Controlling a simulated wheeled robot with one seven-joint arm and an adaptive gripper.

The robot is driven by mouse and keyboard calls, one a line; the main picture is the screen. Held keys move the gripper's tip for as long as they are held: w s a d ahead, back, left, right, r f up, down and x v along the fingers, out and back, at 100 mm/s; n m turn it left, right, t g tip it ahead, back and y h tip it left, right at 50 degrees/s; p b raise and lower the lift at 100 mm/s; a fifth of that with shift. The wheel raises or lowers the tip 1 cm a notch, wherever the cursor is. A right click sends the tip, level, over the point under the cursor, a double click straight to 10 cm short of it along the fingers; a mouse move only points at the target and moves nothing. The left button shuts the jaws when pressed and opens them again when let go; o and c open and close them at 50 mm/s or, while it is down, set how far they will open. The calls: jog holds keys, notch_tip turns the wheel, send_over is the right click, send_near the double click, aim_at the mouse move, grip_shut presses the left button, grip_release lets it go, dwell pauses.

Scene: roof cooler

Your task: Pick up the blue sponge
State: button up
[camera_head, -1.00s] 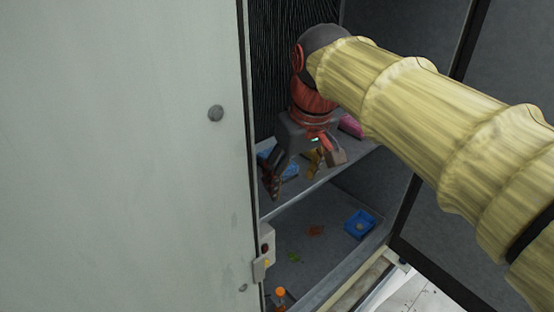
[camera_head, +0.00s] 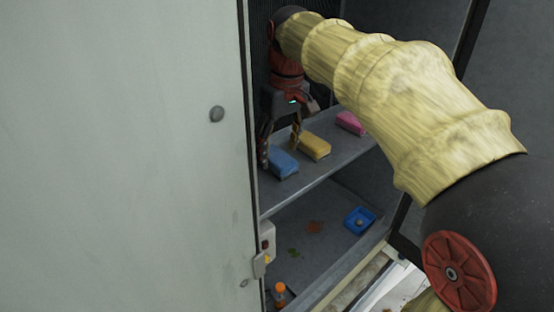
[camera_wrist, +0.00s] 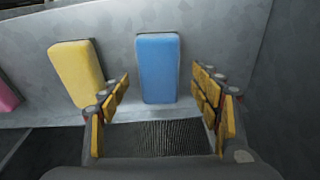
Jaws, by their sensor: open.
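The blue sponge (camera_head: 283,164) lies on the upper shelf (camera_head: 318,175), nearest the left cabinet wall. It also shows in the wrist view (camera_wrist: 158,68), ahead of the fingers and between their lines. My gripper (camera_head: 279,158) is open and empty, just behind and above the blue sponge in the head view. In the wrist view my gripper (camera_wrist: 162,112) has its yellow-padded fingers spread on either side, wider than the sponge. No contact with the sponge can be made out.
A yellow sponge (camera_head: 314,146) lies right beside the blue one, close to one finger in the wrist view. A pink sponge (camera_head: 350,123) lies farther right. The lower level holds a blue tray (camera_head: 360,220) and an orange-capped bottle (camera_head: 280,294). The cabinet's left panel (camera_head: 130,150) stands close.

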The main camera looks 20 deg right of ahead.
jog(key=shift+w+f, duration=0.25)
jog(key=shift+f, duration=1.05)
jog(key=shift+c, duration=1.4)
jog(key=c, duration=0.8)
jog(key=shift+o, duration=0.2)
